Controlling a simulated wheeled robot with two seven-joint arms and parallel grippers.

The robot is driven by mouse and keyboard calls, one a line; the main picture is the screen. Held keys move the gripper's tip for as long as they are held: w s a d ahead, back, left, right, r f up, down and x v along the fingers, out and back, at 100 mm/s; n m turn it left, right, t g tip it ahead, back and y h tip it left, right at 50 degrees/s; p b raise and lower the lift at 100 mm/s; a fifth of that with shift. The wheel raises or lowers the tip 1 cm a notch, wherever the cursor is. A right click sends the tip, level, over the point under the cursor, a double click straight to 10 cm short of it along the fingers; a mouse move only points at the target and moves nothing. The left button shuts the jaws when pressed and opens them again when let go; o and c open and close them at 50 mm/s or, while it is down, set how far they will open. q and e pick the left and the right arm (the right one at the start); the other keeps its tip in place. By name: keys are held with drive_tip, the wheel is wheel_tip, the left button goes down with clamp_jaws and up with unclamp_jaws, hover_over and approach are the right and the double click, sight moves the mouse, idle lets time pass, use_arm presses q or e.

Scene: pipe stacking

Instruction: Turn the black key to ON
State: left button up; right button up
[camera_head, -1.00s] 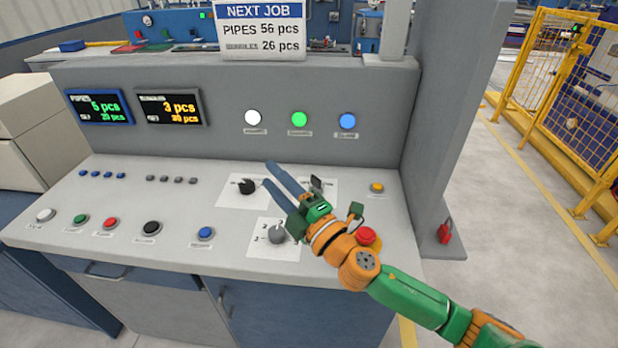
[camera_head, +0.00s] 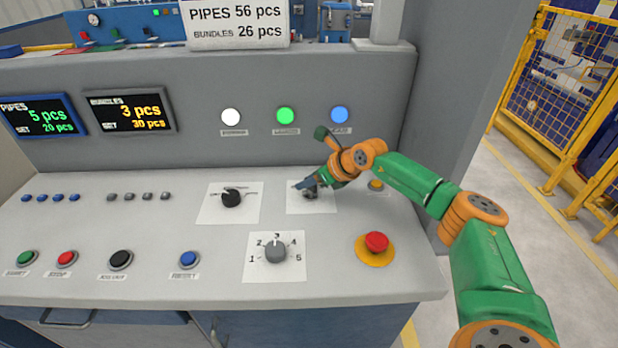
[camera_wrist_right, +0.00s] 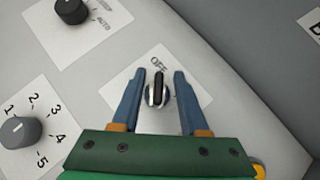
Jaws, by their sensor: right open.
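The black key (camera_wrist_right: 158,88) stands in a round silver lock on a white label plate (camera_wrist_right: 120,82). In the right wrist view it points roughly up the picture, toward the letters "OFF"; the other side of the label is hidden behind a finger. My right gripper (camera_wrist_right: 160,74) is open, with one blue finger on each side of the key and a gap on both sides. In the head view my right gripper (camera_head: 306,187) is over the same plate and mostly hides the key. My left gripper is not in view.
A black selector knob (camera_head: 232,198) is left of the key plate, and a grey numbered dial (camera_head: 275,251) is in front of it. A red emergency button (camera_head: 376,242) and a small yellow button (camera_head: 376,185) are to the right. The console's upright panel (camera_head: 190,135) rises behind.

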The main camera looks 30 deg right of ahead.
drive_tip(key=shift+s, duration=0.2)
drive_tip(key=shift+r, duration=0.15)
clamp_jaws()
